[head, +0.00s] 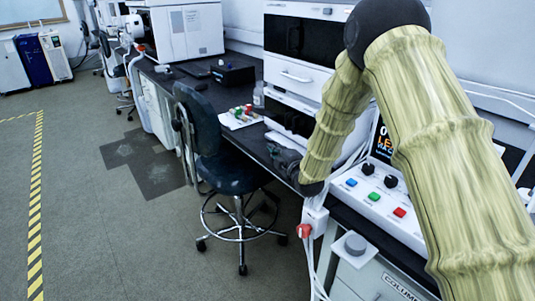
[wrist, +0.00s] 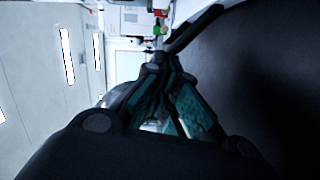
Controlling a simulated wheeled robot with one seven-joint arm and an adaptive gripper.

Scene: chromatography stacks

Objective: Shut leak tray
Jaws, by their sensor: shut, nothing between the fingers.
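The instrument stack (head: 291,75) stands on the black bench, with white and dark modules and a handle on a white front. I cannot clearly pick out the leak tray; the foot of the stack is partly hidden behind my arm. My gripper (head: 280,153) is low over the bench beside the stack's base, partly hidden by my wrist. In the wrist view my gripper (wrist: 160,65) has its fingers together and empty, close to a dark surface at the right. I cannot tell whether it touches anything.
A white tray (head: 232,125) with small coloured items lies left of my gripper. A dark chair (head: 205,125) stands before the bench. Open floor lies left.

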